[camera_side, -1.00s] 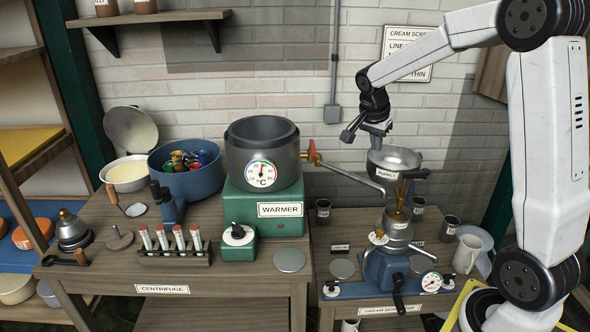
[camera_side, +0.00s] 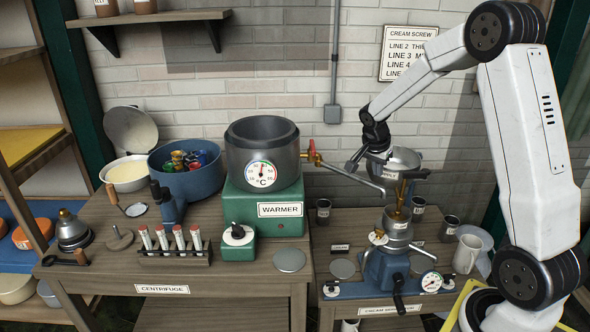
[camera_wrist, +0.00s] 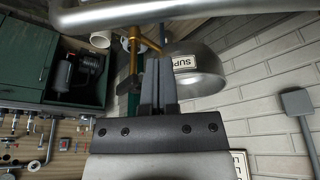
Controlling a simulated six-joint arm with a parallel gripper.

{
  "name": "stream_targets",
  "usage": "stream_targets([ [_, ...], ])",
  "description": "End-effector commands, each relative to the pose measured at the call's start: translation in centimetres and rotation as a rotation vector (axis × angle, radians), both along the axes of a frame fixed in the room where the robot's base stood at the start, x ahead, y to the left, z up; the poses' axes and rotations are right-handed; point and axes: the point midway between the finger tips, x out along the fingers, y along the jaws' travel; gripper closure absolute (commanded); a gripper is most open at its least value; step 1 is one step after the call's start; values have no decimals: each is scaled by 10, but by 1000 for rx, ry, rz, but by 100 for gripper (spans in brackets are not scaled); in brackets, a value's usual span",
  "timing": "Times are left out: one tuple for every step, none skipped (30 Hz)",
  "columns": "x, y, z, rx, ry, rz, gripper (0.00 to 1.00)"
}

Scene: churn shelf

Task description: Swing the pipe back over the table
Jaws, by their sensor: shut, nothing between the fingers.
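The pipe (camera_side: 350,175) is a thin silver tube running from the brass tap with a red handle (camera_side: 311,155) on the warmer's pot (camera_side: 262,150). A thick silver tube (camera_wrist: 200,11), apparently this pipe, crosses the top of the wrist view. My gripper (camera_side: 352,167) is shut and empty, slightly above the pipe and left of the supply bowl (camera_side: 404,160). In the wrist view its fingertips (camera_wrist: 158,60) show below the tube; contact cannot be told.
The cream separator (camera_side: 388,265) stands under the bowl on the right table, with small dark cups (camera_side: 323,210) and a white jug (camera_side: 467,252) around it. The left table holds the green warmer (camera_side: 262,213) and a tube rack (camera_side: 180,255). The brick wall is close behind.

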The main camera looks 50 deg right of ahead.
Motion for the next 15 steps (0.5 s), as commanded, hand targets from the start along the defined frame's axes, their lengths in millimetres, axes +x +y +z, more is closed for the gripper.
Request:
stream_targets([
  [0,-2,-6,1,2,-1,100],
  [-1,-3,-10,1,3,-1,100],
  [0,0,-10,0,1,2,100],
  [1,4,-8,0,-1,3,100],
  [1,8,-7,-1,-2,4,100],
  [1,12,-7,0,-1,3,100],
  [0,16,-6,0,0,3,100],
  [0,18,-6,0,0,2,100],
  [0,22,-5,0,-1,3,100],
  [0,25,-4,0,-1,3,100],
  [0,27,-4,0,-1,3,100],
  [0,30,-4,0,-2,2,100],
  [0,31,-4,0,-2,2,100],
  [0,33,-3,1,-1,1,100],
  [0,35,-3,1,-1,1,100],
])
